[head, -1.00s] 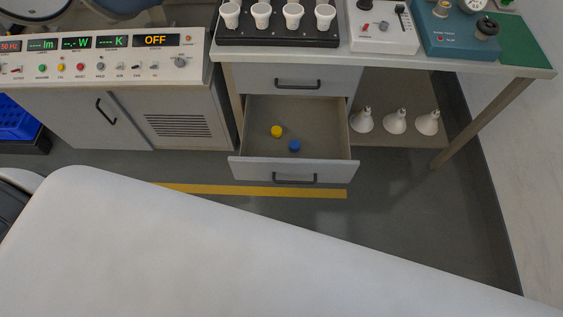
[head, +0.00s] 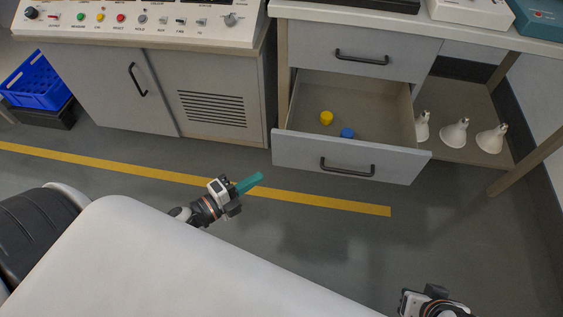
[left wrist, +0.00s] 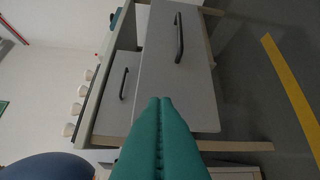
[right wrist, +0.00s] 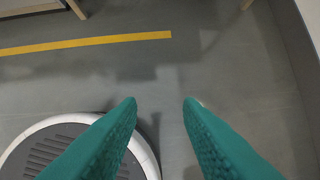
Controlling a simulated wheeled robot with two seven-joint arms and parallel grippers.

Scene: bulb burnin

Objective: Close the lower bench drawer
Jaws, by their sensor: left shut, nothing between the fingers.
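The lower bench drawer (head: 290,150) is pulled out, its grey front with a black handle (head: 347,168) facing me. A yellow piece (head: 326,118) and a blue piece (head: 347,132) lie inside it. The drawer front also shows sideways in the left wrist view (left wrist: 178,75). My left gripper (head: 250,183) has teal fingers, shut and empty, in front of and left of the drawer, apart from it.
The closed upper drawer (head: 340,50) is above. Several white bulbs (head: 453,134) stand on the shelf to the right. A bench leg (head: 522,155) is at the right. A cabinet (head: 130,90) and blue crate (head: 38,80) are left. Floor before the drawer is clear, with a yellow line (head: 110,166).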

